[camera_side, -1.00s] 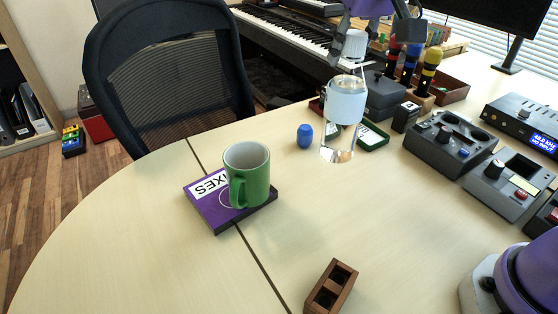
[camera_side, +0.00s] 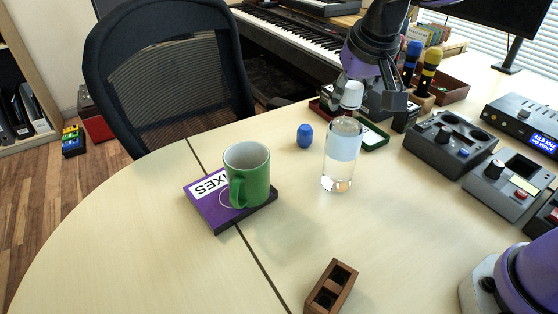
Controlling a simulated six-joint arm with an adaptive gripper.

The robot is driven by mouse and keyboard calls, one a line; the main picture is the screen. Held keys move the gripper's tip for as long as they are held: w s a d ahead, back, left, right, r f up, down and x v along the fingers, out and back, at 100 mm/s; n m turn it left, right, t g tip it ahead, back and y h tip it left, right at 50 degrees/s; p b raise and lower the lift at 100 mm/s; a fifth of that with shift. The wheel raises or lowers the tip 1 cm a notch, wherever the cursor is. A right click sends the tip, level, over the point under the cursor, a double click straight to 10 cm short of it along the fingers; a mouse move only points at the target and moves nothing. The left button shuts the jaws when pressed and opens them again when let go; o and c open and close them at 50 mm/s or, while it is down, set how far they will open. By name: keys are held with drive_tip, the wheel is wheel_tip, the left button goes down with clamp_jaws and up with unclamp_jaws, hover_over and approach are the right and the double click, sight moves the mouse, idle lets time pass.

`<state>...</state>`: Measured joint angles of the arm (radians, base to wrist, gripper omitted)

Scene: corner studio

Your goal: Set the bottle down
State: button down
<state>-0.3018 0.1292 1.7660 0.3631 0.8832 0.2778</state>
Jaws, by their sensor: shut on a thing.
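The clear bottle (camera_side: 340,172) with a pale blue label and a white cap stands upright right of the table's middle. My gripper (camera_side: 354,100) is at its top, shut on the bottle around the neck and cap. I cannot tell for sure whether the bottle's base touches the table (camera_side: 400,240) or hangs just above it.
A green mug (camera_side: 247,172) stands on a purple box (camera_side: 208,207) to the left. A blue egg-shaped object (camera_side: 305,136) is behind the bottle. Black devices (camera_side: 449,142) stand to the right. The table between is clear.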

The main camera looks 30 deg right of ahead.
drive_tip(key=shift+f, duration=0.1)
drive_tip(key=c, duration=0.6)
unclamp_jaws()
drive_tip(key=shift+o, duration=0.2)
drive_tip(key=shift+v, duration=6.05)
drive_tip(key=s+d+f+n+t, duration=0.1)
drive_tip(key=s+d+f+n, duration=0.15)
drive_tip(key=s+d, duration=0.4)
drive_tip(key=s+f+y, duration=0.1)
drive_tip(key=s+f, duration=0.3)
drive_tip(key=f, duration=0.4)
drive_tip(key=shift+s+a+n, duration=0.2)
drive_tip(key=shift+s+n, duration=0.1)
drive_tip(key=shift+n, duration=0.15)
